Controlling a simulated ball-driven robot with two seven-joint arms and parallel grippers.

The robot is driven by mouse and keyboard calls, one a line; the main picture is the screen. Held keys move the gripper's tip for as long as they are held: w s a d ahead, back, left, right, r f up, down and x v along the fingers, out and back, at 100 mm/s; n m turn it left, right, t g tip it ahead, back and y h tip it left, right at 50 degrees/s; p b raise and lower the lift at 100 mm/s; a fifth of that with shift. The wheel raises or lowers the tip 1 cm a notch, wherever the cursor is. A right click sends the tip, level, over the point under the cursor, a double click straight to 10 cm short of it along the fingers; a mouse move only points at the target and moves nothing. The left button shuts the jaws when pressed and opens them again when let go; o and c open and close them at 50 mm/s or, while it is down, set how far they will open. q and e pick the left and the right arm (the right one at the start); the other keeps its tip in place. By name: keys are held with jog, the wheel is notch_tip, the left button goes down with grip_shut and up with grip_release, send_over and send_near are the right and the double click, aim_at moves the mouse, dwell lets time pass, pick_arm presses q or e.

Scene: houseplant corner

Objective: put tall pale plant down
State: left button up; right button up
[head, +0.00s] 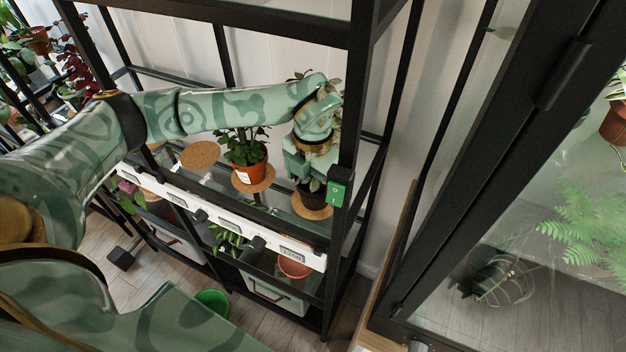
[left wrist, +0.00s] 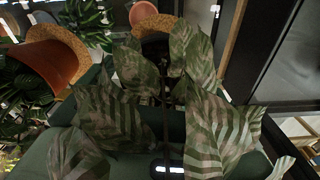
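The tall pale plant, with striped green and pale leaves, is in a dark pot (head: 312,193) at the right end of the rack shelf. The pot is at a cork disc (head: 311,208); whether it touches or hovers just above is unclear. My left gripper (head: 314,172) points down at this plant, around or close against its stem and pot. In the left wrist view the plant's striped leaves (left wrist: 188,62) fill the middle and hide the fingertips. I cannot see whether the fingers are shut. My right gripper is not in view.
A leafy plant in an orange pot (head: 249,176) stands on a cork disc just left of it. An empty cork disc (head: 200,155) lies further left. A black rack post (head: 352,110) with a green switch box (head: 336,189) rises close on the right. A glass cabinet (head: 500,200) stands beyond.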

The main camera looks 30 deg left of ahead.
aim_at(313, 185)
pick_arm(q)
jog(key=shift+r, duration=0.1)
notch_tip(313, 185, up, 8)
jog(key=shift+f+p, duration=0.2)
jog(key=shift+p, duration=0.55)
